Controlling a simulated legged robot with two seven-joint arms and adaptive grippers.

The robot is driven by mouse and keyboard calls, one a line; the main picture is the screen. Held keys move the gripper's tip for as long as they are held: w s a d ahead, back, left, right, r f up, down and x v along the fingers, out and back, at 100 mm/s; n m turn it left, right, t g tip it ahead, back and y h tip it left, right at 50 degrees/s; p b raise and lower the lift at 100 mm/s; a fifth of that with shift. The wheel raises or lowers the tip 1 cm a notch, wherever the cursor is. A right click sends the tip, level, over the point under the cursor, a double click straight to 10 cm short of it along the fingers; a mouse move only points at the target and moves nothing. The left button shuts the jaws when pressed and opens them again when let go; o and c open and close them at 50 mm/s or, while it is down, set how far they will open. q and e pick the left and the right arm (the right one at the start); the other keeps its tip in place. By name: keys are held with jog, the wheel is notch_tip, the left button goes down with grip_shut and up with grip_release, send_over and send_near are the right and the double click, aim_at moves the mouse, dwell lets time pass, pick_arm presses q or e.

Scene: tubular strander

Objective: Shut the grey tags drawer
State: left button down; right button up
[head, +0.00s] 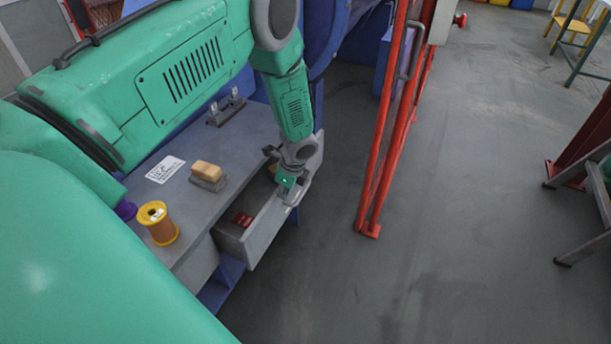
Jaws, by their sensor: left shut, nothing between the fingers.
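The grey tags drawer (264,228) stands open, pulled out from under the grey workbench top (205,205). A dark red item (242,219) lies inside it. My left gripper (290,196) is shut and empty at the upper edge of the drawer's front, near its far end. I cannot tell whether it touches the drawer. My left forearm and wrist hide part of the far end of the drawer. My right gripper is not in view.
On the bench are an orange-brown spool (159,224), a tan block on a grey base (207,171), a white label (165,169) and a metal bracket (226,107). A red post frame (385,130) stands right of the drawer.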

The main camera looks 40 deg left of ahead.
pick_arm(q)
jog(key=s+a, duration=0.1)
jog(key=a, duration=0.5)
jog(key=shift+s, duration=0.25)
jog(key=shift+d, duration=0.15)
